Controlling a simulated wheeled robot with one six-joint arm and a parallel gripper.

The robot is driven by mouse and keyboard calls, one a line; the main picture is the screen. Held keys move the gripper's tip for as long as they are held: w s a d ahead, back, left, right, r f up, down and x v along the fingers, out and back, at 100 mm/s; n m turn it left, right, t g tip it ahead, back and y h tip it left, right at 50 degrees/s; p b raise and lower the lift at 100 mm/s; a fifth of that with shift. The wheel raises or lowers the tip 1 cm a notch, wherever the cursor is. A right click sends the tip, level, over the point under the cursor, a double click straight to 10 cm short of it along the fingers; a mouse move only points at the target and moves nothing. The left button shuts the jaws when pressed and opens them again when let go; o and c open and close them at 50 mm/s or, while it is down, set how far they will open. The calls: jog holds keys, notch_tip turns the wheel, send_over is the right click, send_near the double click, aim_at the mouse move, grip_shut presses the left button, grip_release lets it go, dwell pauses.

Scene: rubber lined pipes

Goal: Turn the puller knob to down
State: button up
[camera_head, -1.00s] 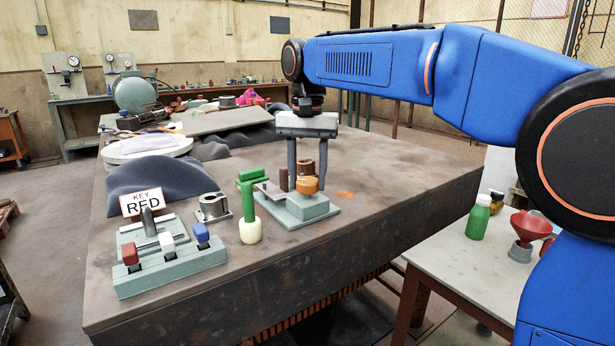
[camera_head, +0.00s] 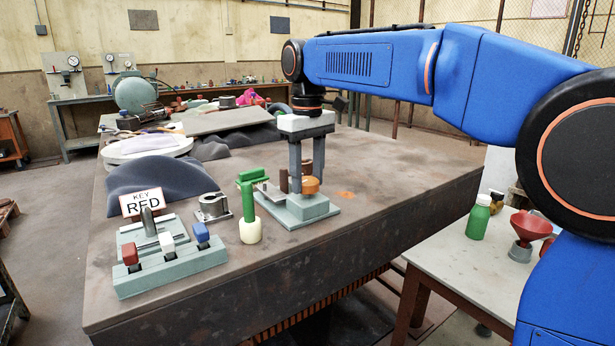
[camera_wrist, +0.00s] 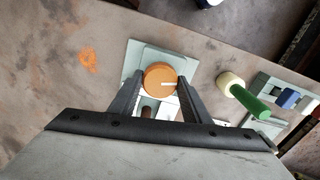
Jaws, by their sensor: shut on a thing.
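The orange puller knob (camera_head: 311,187) sits on a grey-green block (camera_head: 300,209) on the workbench. In the wrist view the knob (camera_wrist: 158,75) is round, with a white mark pointing to the picture's right. My gripper (camera_head: 308,183) reaches straight down over the block. It is shut on the knob, with one finger on each side, as the wrist view (camera_wrist: 160,80) also shows. A brown post (camera_head: 283,180) stands on the block behind the fingers. Any position label is too small or hidden to read.
The bench is clear on the right.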

jog(key=n, duration=0.4)
jog(key=shift+n, duration=0.3)
jog(key=n, duration=0.3)
jog(key=shift+n, duration=0.3)
jog(key=n, duration=0.4)
jog(key=shift+n, duration=0.3)
jog(key=n, duration=0.3)
jog(key=shift+n, duration=0.3)
jog(key=n, duration=1)
jog(key=shift+n, duration=2.5)
